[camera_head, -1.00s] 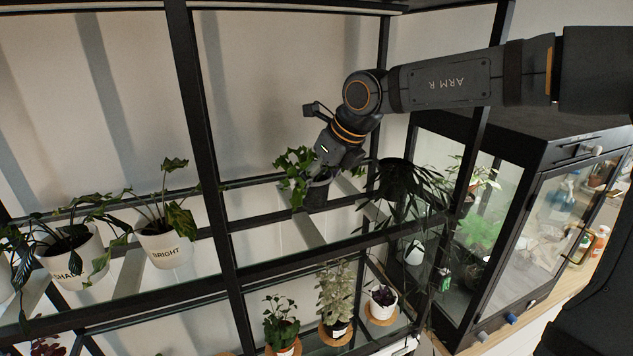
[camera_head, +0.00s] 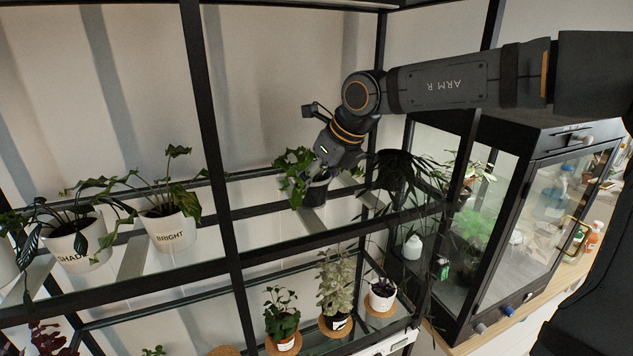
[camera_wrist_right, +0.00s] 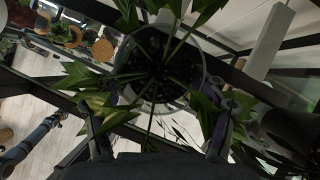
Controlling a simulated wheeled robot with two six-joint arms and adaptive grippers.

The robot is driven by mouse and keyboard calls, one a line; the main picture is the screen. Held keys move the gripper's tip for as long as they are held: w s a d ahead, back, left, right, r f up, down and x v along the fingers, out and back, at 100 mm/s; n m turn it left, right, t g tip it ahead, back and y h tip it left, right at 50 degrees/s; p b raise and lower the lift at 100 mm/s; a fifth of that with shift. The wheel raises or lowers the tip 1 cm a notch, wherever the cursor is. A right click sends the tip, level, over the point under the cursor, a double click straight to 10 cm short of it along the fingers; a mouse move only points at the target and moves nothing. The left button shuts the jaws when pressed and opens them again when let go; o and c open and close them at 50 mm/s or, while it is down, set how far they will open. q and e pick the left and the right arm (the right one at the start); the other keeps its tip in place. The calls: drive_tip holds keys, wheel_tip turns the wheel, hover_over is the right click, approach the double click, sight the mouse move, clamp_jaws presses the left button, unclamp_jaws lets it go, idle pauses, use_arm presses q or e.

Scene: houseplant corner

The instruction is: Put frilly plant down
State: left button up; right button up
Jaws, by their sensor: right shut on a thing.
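The frilly plant (camera_head: 293,172), with lobed green leaves in a dark grey pot (camera_head: 316,193), is at my right gripper (camera_head: 326,170) in the head view. The pot looks upright, over the right bay of the upper glass shelf; I cannot tell whether its base touches the shelf. In the right wrist view the plant's leaves (camera_wrist_right: 98,78) spread around the soil. My right gripper (camera_wrist_right: 155,103) has a finger on either side of the pot and is shut on it. My left gripper is out of view.
White pots marked SHADE (camera_head: 83,243) and BRIGHT (camera_head: 172,233) stand left of the black upright. A dark trailing plant (camera_head: 392,172) is close on the right. Small plants on cork mats (camera_head: 337,328) fill the lower shelf. A glass cabinet (camera_head: 525,220) stands farther right.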

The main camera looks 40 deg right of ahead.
drive_tip(key=shift+d+f, duration=0.1)
drive_tip(key=shift+f, duration=0.05)
drive_tip(key=o, duration=1.2)
drive_tip(key=shift+w, duration=0.1)
drive_tip(key=shift+o, duration=1.3)
drive_tip(key=shift+v, duration=1.35)
drive_tip(key=p+v, duration=0.1)
drive_tip(key=v, duration=0.2)
drive_tip(key=shift+p, duration=0.4)
